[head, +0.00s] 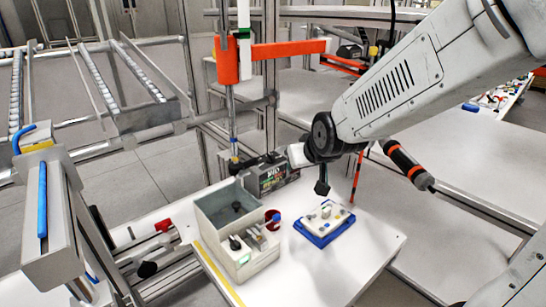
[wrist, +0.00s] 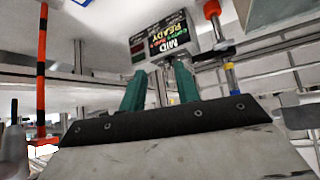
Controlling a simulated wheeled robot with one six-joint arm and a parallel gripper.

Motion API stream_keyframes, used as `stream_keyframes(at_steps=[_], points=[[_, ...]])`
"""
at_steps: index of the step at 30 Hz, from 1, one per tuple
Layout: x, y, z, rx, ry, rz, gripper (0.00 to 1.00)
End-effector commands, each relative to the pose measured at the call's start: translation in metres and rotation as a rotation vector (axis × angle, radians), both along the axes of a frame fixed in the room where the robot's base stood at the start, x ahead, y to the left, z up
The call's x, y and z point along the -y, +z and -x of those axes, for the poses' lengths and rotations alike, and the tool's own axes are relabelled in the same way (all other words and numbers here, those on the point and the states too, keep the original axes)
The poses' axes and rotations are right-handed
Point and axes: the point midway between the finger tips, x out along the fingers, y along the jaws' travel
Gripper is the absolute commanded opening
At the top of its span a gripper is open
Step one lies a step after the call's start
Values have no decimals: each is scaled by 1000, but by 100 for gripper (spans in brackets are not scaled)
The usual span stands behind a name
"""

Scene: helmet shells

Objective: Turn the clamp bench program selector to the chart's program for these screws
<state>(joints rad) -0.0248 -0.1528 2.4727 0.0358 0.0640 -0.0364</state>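A grey open-topped box (head: 212,226) stands on the white bench, with dark knobs (head: 236,243) and a small green-lit window on its front part. To its right is a white panel with small knobs (head: 325,220) on a blue base (head: 318,238). I cannot tell which knob is the program selector. A dark display unit (head: 266,179) stands behind the box; in the wrist view the display (wrist: 165,38) reads MID and READY, upside down. My gripper (head: 322,187) hangs above and behind the blue-based panel. Its green fingers (wrist: 160,88) are apart with nothing between them. I see no readable chart or screws.
An orange and steel vertical tool (head: 229,62) hangs behind the box. A small red and blue cup-like item (head: 272,219) sits between box and panel. A black and orange tool (head: 405,163) hangs right of my gripper. The bench's front right (head: 330,272) is clear.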

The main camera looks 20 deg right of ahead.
Motion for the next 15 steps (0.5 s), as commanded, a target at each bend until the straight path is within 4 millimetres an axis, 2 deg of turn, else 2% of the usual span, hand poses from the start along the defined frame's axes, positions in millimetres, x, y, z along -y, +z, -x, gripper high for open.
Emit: stream_keyframes(at_steps=[1, 3, 6, 9, 15], points=[[-2, -14, -22, 50, 0, 0, 32], [-7, -24, -49, 142, 10, -7, 32], [-11, -37, -77, 255, 13, -11, 32], [-13, -46, -95, 338, 15, -12, 32], [-16, -53, -111, 415, 16, -14, 32]])
